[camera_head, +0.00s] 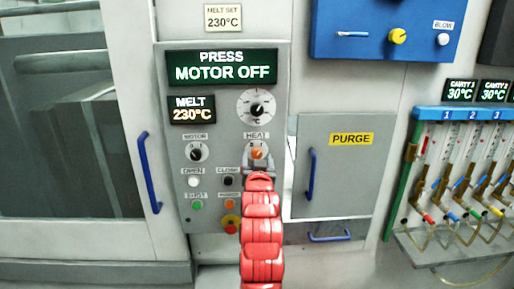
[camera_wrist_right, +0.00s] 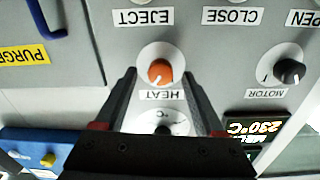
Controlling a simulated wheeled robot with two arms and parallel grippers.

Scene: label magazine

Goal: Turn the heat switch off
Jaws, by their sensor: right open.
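The heat switch is an orange knob (camera_head: 257,153) on a pale round plate under the HEAT label, on the grey control panel (camera_head: 220,135). It also shows in the right wrist view (camera_wrist_right: 160,72), upside down, with a light pointer mark whose setting I cannot read for sure. My right gripper (camera_head: 258,162) is at the switch, its red arm rising from below. In the right wrist view the open fingers (camera_wrist_right: 159,78) stand either side of the knob, with gaps between; contact does not show. My left gripper is out of view.
The black motor knob (camera_head: 196,153) is left of the heat switch, a temperature dial (camera_head: 257,107) above, buttons below. Displays read PRESS MOTOR OFF (camera_head: 222,67) and MELT 230°C (camera_head: 192,109). Blue handles (camera_head: 150,172) and the purge door (camera_head: 340,185) flank the panel.

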